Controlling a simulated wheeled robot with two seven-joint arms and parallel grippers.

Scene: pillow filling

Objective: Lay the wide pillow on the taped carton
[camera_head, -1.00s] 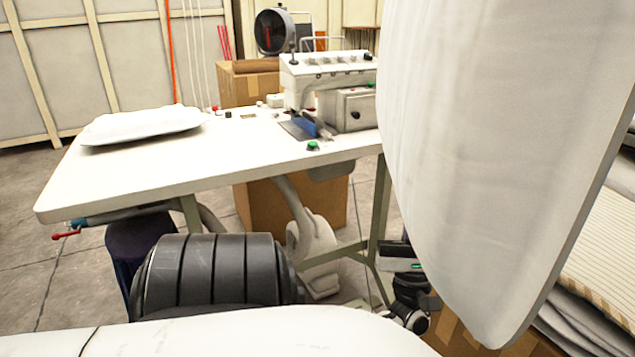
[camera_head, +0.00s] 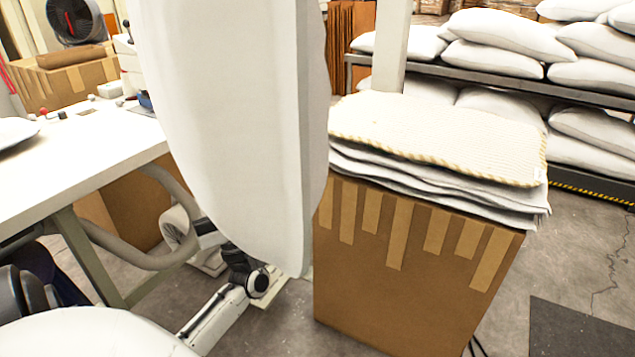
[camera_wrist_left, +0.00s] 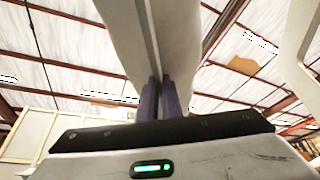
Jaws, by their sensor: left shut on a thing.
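The wide pillow (camera_head: 232,120), large and white, hangs upright, tall and narrow in the head view, its top cut off by the frame edge. In the left wrist view my left gripper (camera_wrist_left: 159,95) is shut on the pillow (camera_wrist_left: 145,35), its dark fingers on the pillow's edge. In the head view that gripper is hidden behind the pillow. The taped carton (camera_head: 385,285) stands just right of the pillow, with tan tape strips down its front. Flat grey-white layers and a cream cloth with a braided edge (camera_head: 440,140) lie on its top. My right gripper is not in view.
A white sewing table (camera_head: 75,165) stands at the left, with an open brown carton (camera_head: 65,78) behind it. A rack (camera_head: 460,75) of white pillows is behind the taped carton. A pale post (camera_head: 391,45) rises behind the carton.

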